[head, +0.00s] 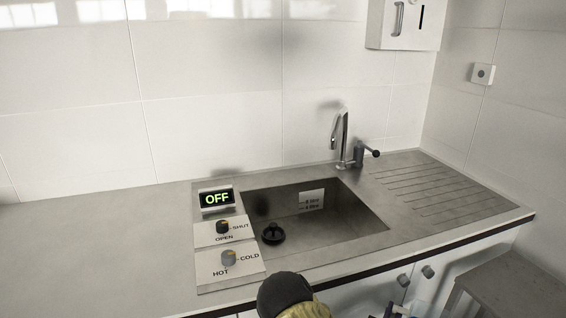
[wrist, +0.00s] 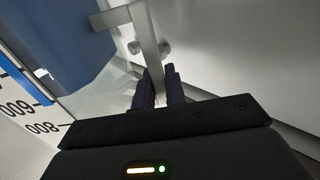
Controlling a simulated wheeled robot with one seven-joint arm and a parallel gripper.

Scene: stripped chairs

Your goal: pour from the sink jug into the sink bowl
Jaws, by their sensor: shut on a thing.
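In the wrist view a large blue body (wrist: 65,40), which looks like the jug, fills the upper left, partly cut off by the frame. A pale grey angular handle (wrist: 148,38) stands out from its right side. My gripper (wrist: 158,80) has its two dark fingers shut on the lower end of this handle. The jug's mouth and contents are not visible. In the head view the sink basin (head: 340,215) holds a small dark round item (head: 272,233), which looks like a plug. I see no bowl I can make out in either view.
A tap (head: 342,140) stands behind the sink, with a ribbed drainboard (head: 440,190) to its right. A control panel with an OFF display (head: 216,198) is left of the basin. The left counter (head: 100,240) is clear. A grey stool or chair seat (head: 515,285) is at lower right.

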